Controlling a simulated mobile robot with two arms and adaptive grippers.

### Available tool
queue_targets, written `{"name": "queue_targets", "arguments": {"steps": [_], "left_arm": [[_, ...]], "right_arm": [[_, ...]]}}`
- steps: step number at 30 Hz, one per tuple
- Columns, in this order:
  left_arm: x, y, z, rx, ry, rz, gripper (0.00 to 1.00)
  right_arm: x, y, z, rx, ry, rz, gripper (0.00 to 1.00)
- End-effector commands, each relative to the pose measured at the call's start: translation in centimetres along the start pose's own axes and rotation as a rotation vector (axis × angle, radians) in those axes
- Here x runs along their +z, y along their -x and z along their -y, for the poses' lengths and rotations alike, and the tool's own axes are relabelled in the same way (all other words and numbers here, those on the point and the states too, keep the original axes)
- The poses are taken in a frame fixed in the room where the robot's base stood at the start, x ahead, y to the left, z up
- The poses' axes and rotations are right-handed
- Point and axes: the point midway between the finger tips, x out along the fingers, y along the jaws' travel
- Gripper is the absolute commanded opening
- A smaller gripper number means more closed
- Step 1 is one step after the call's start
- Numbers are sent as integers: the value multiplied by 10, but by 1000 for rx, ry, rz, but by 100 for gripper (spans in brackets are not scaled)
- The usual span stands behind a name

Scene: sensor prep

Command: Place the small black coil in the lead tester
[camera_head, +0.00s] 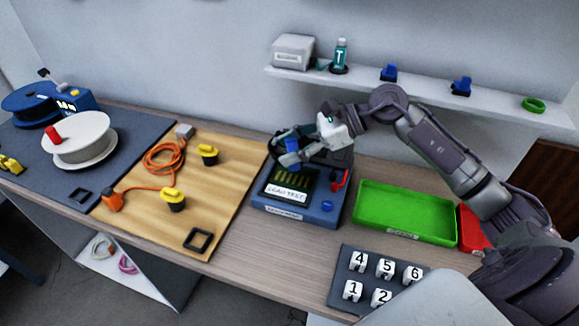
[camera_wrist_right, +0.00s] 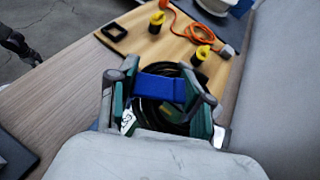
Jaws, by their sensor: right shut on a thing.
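My right gripper (camera_head: 288,150) is shut on the small black coil, seen best in the wrist view as black loops (camera_wrist_right: 150,108) with a blue band (camera_wrist_right: 160,88) across them between the two fingers (camera_wrist_right: 160,95). In the head view the coil is mostly hidden by the gripper, and only its blue band shows clearly. The lead tester (camera_head: 290,212) is a blue box with a dark top, yellow strips, a white label, a blue knob and a red lever. The gripper is over the tester's rear part; I cannot tell whether the coil touches it.
An empty green tray (camera_head: 405,233) stands right of the tester, with a red bin (camera_head: 470,228) beyond. A numbered block board (camera_head: 342,275) lies in front. A wooden board (camera_head: 222,205) with an orange cord (camera_head: 163,160) is at left. A shelf (camera_head: 425,92) runs behind.

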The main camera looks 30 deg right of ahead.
Motion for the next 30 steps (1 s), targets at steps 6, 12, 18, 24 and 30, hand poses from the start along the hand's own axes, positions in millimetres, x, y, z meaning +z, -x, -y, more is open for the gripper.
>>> {"name": "queue_targets", "arguments": {"steps": [6,12,18,24,30], "left_arm": [[32,12,3,-3,-3,48,40],[38,16,4,-4,-3,56,40],[19,20,5,-6,-3,30,40],[9,19,2,-2,-1,14,40],[15,15,0,1,-1,22,40]], "right_arm": [[-35,-19,-4,2,-8,1,0],[-53,-28,-5,1,-6,1,0],[-75,-41,-7,1,-4,2,0],[-79,-42,-7,0,-1,1,0],[-82,-44,-7,0,-1,0,0]]}}
